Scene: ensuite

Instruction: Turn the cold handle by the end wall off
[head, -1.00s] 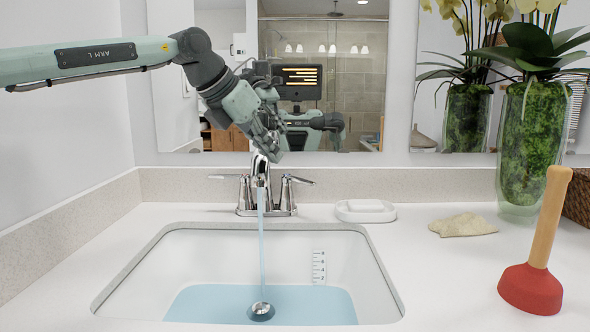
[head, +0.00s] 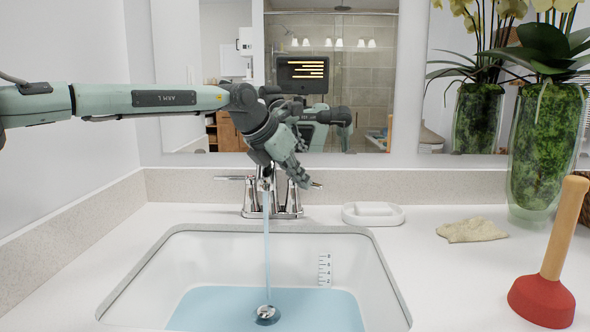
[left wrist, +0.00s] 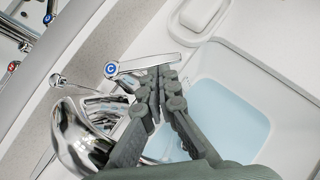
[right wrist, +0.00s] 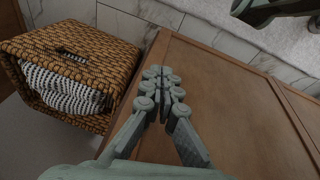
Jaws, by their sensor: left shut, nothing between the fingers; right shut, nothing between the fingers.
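A chrome faucet (head: 258,205) stands behind the sink, with water running from its spout. Its cold handle, marked with a blue C (left wrist: 110,69), is on the right side in the head view, where its lever tip (head: 317,186) shows past my gripper. In the left wrist view the lever points toward the soap dish. My left gripper (head: 303,181) is shut and empty at this lever. Its fingertips (left wrist: 162,75) overlap the lever's edge in the left wrist view; I cannot tell if they touch. My right gripper (right wrist: 163,76) is shut and empty, away from the sink.
The sink (head: 150,265) holds pale blue water. A soap dish (head: 373,220), a beige cloth (head: 471,230), a red plunger (head: 541,298) and a glass vase (head: 545,150) stand to the right. A mirror is behind. A wicker basket (right wrist: 85,55) and wooden cabinet (right wrist: 235,100) are near my right gripper.

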